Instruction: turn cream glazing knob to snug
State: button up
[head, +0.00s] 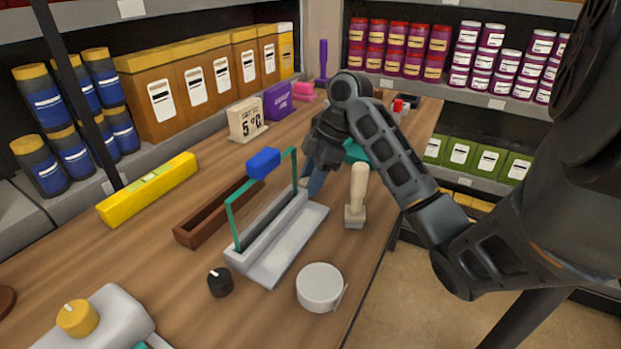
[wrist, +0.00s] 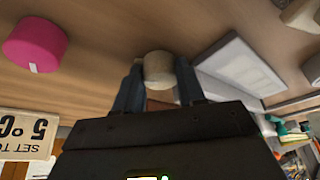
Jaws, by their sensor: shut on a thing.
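The cream knob (wrist: 158,68) is round and sits between the two fingers of my gripper (wrist: 158,88) in the wrist view. The gripper is shut on its sides. In the head view my gripper (head: 314,182) reaches down to the bench behind the glazing frame, and its hand and fingers hide the knob there. A cream sign (head: 246,119) reading 5°C stands on the bench to the left of my gripper. The same sign (wrist: 25,135) shows upside down in the wrist view, with the words SET TO. Any mark on the knob is not readable.
A green-edged glass pane (head: 231,222) stands in a pale frame (head: 290,247), with a blue block (head: 263,162) near its top. A cream-handled tool (head: 357,195) stands right of my gripper. A pink knob (wrist: 35,42) is left in the wrist view. A yellow level (head: 147,190) lies left.

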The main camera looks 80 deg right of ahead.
jog(key=o, duration=1.1)
jog(key=shift+c, duration=0.2)
